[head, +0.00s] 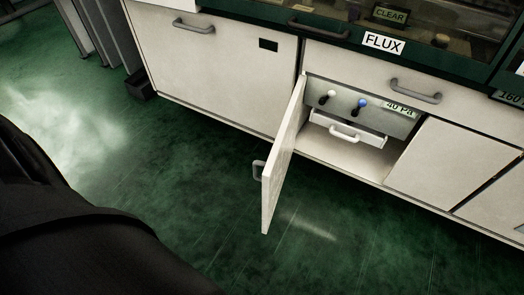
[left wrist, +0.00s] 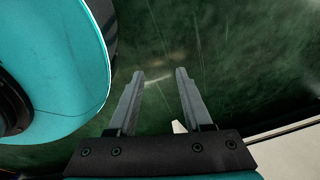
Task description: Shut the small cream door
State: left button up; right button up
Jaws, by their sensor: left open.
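The small cream door (head: 284,160) stands swung open, out from the cabinet front, hinged on the left side of the opening. A grey handle (head: 258,170) sits on its outer face, near the free edge. Inside the opening are a white drawer (head: 345,132), a knob with a white top, a knob with a blue top and a "40 Pa" label. In the left wrist view my left gripper (left wrist: 158,75) is open and empty, with green floor beyond its fingers. Neither gripper shows in the head view.
The cream cabinet (head: 215,65) runs across the back, with a larger handled panel left of the opening and a closed panel (head: 440,165) at right. A "FLUX" sign (head: 384,43) is above. The green floor (head: 200,190) before the cabinet is clear. A dark box (head: 141,84) stands at left.

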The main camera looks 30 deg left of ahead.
aim_at(276, 167)
jog(key=i+j+z, duration=0.2)
jog(key=j, duration=0.8)
jog(key=j+z, duration=0.2)
jog(key=j, duration=0.75)
